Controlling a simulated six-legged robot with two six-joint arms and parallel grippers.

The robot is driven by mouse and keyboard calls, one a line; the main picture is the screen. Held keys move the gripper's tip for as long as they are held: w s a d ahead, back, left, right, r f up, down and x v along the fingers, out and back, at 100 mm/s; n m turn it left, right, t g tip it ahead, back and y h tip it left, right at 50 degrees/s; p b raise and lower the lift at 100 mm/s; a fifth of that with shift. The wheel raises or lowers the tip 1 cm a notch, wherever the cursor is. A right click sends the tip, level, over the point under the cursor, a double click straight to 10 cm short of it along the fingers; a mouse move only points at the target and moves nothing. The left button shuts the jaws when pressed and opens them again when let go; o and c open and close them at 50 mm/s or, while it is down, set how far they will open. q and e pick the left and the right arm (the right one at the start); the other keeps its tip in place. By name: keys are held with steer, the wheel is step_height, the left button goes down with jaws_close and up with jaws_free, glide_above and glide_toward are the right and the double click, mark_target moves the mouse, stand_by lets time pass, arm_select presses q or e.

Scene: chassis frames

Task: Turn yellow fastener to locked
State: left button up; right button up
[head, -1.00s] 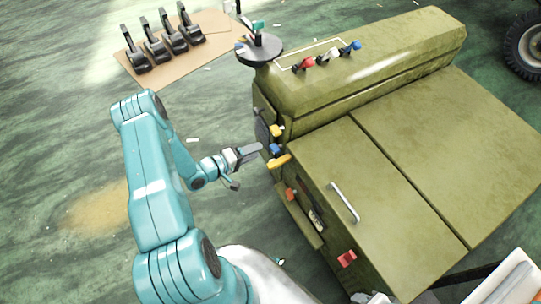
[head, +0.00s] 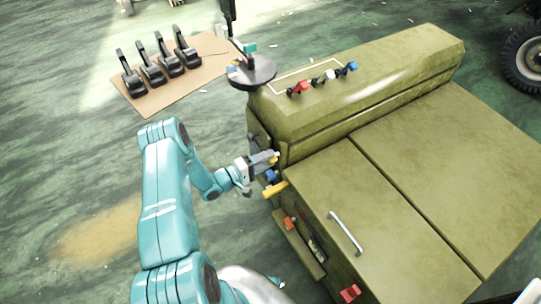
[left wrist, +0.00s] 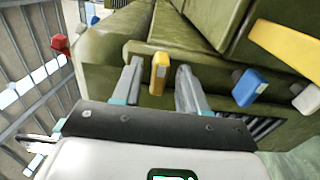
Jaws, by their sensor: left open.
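A small yellow fastener (left wrist: 158,72) stands upright on the olive chassis in the left wrist view, between the two fingers of my left gripper (left wrist: 160,88). The fingers are apart, one on each side, with gaps to the yellow piece. In the head view my left gripper (head: 268,160) is at the chassis's left end, largely covering this fastener (head: 276,157). A longer yellow handle (head: 275,190) sits lower on the same face; it shows at the upper right of the left wrist view (left wrist: 290,42). My right gripper is out of view.
A blue fastener (head: 271,176) sits close below the gripper, also in the left wrist view (left wrist: 249,87). An orange-red one (head: 289,223) is lower down. A round dark stand (head: 252,74) is behind.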

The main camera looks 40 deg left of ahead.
arm_select(q)
steer(key=shift+w+d, duration=0.1)
steer(key=shift+w, duration=0.45)
steer(key=shift+w+d+r, duration=0.1)
steer(key=shift+w, duration=0.2)
jaws_close()
